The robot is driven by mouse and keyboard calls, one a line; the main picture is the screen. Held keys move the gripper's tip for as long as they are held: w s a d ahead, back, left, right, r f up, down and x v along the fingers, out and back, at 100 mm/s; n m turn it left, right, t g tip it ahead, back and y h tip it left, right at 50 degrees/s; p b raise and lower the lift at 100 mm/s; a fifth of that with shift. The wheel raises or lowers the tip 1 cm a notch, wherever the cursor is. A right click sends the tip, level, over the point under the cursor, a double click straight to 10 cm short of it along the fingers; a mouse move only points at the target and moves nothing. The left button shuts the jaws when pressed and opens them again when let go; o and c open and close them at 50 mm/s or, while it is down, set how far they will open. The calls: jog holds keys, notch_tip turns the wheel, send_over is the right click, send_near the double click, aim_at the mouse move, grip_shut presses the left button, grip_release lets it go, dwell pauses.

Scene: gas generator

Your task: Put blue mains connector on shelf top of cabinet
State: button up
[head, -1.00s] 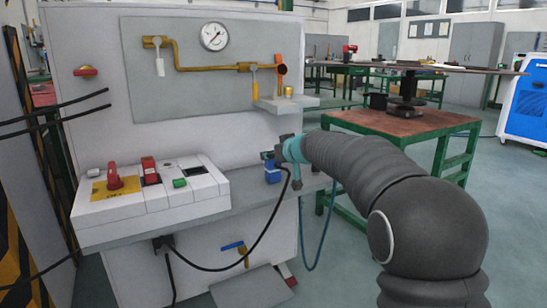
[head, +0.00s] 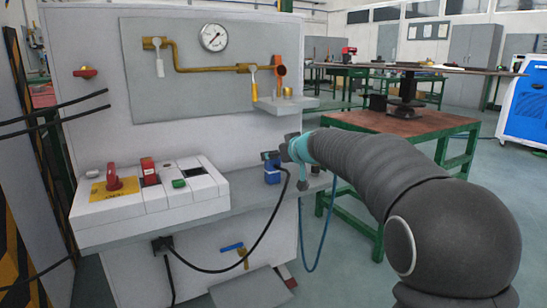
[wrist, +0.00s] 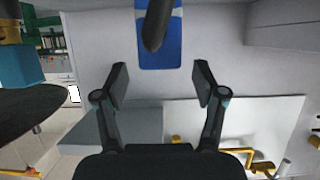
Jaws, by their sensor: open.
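The blue mains connector (head: 272,175) stands on the cabinet's ledge, right of the white control box, with a black cable running from it. In the wrist view a blue block (wrist: 172,58) with a dark cable-like part over it, apparently the connector, shows at the top centre. My gripper (wrist: 161,80) is open and empty, with the blue block beyond its fingertips. In the head view my wrist is just right of the connector, and the fingers cannot be made out clearly.
A small brass item (head: 287,91) stands on the upper shelf. Yellow pipework (head: 210,68) and a gauge (head: 214,37) are on the panel. The control box (head: 150,200) has a red switch. A green-framed table (head: 405,123) stands behind my arm.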

jog(key=v, duration=0.9)
jog(key=shift+s, duration=0.1)
jog(key=s+d+f+m+g+h, duration=0.2)
jog(key=s+d+f, duration=0.3)
jog(key=s, duration=0.8)
jog(key=s+d+f+m+g+h, duration=0.1)
jog(key=s+d+f, duration=0.5)
jog(key=s, duration=0.8)
jog(key=s+d+f+m+g+h, duration=0.2)
jog(key=s+f, duration=0.5)
jog(key=s, duration=0.6)
jog(key=d+m+h, duration=0.1)
jog(key=d+h, duration=0.1)
jog(key=d, duration=0.1)
jog(key=shift+s+d+f+m+g+h, duration=0.25)
jog(key=shift+d+f+m+g+h, duration=0.05)
jog(key=shift+m, duration=0.1)
